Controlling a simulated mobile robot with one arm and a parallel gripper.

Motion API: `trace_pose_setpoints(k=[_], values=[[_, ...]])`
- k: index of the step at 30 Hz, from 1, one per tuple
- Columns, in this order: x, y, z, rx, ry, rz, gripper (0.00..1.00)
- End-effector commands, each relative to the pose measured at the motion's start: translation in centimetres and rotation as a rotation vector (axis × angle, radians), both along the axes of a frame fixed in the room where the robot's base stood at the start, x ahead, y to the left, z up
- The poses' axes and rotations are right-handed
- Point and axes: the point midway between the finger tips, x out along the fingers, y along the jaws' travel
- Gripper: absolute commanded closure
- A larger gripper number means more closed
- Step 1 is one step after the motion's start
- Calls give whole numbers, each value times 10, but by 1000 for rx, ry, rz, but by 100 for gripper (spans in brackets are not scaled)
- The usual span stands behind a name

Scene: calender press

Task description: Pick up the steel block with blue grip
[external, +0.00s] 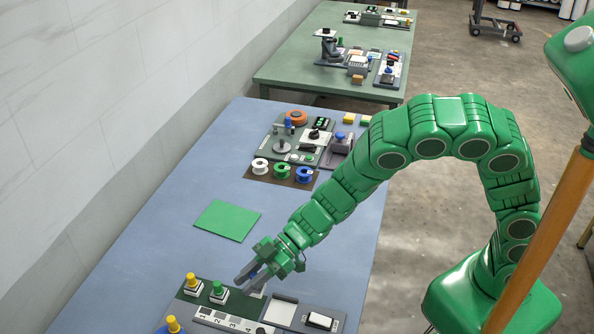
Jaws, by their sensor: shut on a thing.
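My gripper (246,273) is low over the near end of the blue-grey table, above the press panel. Its fingers are shut on the blue grip of the steel block. A bit of blue (252,268) shows between the fingers. The steel block (256,291) shows only in small part below them, and the fingers and wrist hide the rest. I cannot tell whether the block touches the panel.
The panel (222,318) carries yellow and green knobs (218,289), a pale square plate (280,310) and a white rocker (320,321). A green mat (227,220) lies behind. White, green and blue spools (303,174) stand farther back.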

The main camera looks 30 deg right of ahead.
Motion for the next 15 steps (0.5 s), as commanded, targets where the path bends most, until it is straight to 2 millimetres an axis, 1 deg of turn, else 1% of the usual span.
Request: trace_pose_setpoints(k=[1,7,11,15], values=[[-2,-4,7,2,-3,0,100],[-10,-20,30,3,-3,0,100],[-18,-38,35,-1,0,-1,100],[-26,-53,45,2,-3,-1,100]])
